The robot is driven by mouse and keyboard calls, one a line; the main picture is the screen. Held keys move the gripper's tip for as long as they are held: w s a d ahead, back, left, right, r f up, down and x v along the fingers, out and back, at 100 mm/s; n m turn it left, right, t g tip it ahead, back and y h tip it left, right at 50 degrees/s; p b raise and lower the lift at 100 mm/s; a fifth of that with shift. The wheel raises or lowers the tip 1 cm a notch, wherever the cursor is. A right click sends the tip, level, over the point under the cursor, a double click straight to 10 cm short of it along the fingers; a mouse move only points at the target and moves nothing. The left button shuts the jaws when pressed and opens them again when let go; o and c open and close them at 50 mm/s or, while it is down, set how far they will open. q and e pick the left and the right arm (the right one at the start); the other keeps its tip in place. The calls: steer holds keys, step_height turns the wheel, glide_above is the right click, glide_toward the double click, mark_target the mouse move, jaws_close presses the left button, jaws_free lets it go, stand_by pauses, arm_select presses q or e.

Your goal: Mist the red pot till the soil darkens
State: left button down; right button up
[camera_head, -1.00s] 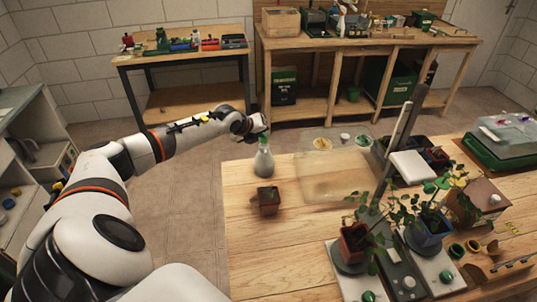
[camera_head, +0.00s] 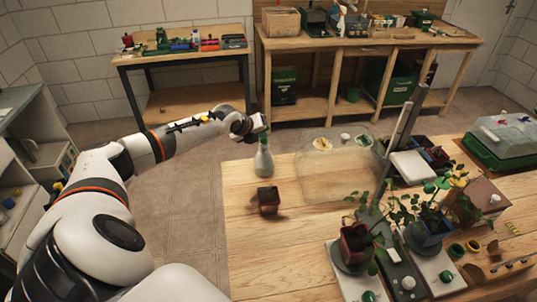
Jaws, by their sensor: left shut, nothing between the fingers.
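A spray bottle (camera_head: 264,160) with a green top and pale body stands upright near the left edge of the wooden table. My left gripper (camera_head: 259,125) is shut and empty, just above the bottle's top; whether it touches the top is too small to tell. A small dark reddish-brown pot (camera_head: 268,205) with dark soil stands in front of the bottle. A red pot (camera_head: 354,244) with a leafy plant stands farther right on a round grey plate; leaves partly hide its soil. My right gripper is out of view.
A green tray with a clear cover (camera_head: 505,130) is at far right. The table's front left is bare.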

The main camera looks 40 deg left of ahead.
arm_select(q)
steer(key=shift+f, duration=0.15)
stand_by(0.3)
steer(key=shift+f+b, duration=0.3)
steer(key=shift+b, duration=0.1)
steer(key=shift+r, duration=0.35)
steer(key=shift+r+p, duration=0.1)
steer(key=shift+p, duration=0.2)
steer(key=shift+r+p, duration=1.9)
steer(key=shift+r, duration=1.1)
